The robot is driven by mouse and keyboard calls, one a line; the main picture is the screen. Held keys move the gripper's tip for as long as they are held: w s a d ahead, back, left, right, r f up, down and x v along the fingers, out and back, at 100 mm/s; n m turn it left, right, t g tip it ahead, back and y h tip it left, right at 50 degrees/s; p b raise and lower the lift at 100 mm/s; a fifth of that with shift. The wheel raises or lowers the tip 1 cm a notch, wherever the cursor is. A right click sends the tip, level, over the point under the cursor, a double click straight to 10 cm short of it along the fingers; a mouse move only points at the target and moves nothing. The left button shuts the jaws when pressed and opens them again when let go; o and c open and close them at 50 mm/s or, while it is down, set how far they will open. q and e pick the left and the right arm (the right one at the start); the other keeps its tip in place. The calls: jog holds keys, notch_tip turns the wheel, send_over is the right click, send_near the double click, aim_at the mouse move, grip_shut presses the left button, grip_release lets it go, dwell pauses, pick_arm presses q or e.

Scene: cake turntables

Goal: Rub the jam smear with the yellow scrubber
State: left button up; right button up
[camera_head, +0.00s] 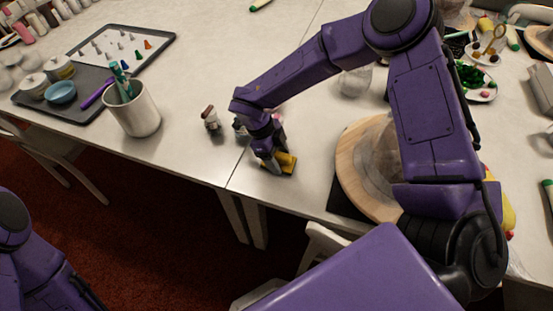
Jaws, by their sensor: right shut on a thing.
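My right gripper (272,161) points down at the front part of the white table and is shut on the yellow scrubber (288,163). The scrubber is a small yellow block at or just above the table top; I cannot tell whether it touches. I do not make out the jam smear; it may be hidden by the gripper or the scrubber. My left arm shows only in part at the lower left, and its gripper is out of view.
A wooden turntable (354,178) stands right of the gripper. A white cup (136,114) with utensils and a small bottle (210,119) stand to the left. Dark trays (100,90) lie farther left. The table's front edge (205,179) is close.

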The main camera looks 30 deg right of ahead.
aim_at(266, 171)
jog(key=shift+w+d+f, duration=0.15)
jog(key=shift+w+d, duration=0.8)
jog(key=shift+d, duration=0.15)
jog(key=shift+w+d+p, duration=0.35)
jog(key=shift+p, duration=0.05)
jog(key=shift+w+d, duration=0.65)
jog(key=shift+d, duration=0.1)
jog(key=shift+s+a+p, duration=0.65)
jog(key=shift+s+a, duration=1.2)
jog(key=shift+a, duration=0.25)
jog(key=shift+s+a+f, duration=0.1)
jog(key=shift+s+a, duration=1.1)
jog(key=shift+a, duration=0.1)
jog(key=shift+w+a, duration=0.85)
jog(key=shift+w, duration=0.15)
jog(key=shift+w+d+r, duration=0.2)
jog(key=shift+w+d, duration=0.7)
jog(key=shift+d, duration=0.05)
jog(key=shift+w+d+f+p, duration=0.15)
jog(key=shift+w+d+p, duration=0.15)
jog(key=shift+w+d, duration=1.8)
jog(key=shift+d, duration=0.3)
jog(key=shift+s+a+p, duration=0.7)
jog(key=shift+s+a, duration=1.25)
jog(key=shift+a, duration=0.2)
jog(key=shift+s+a, duration=1.1)
jog(key=shift+a, duration=0.1)
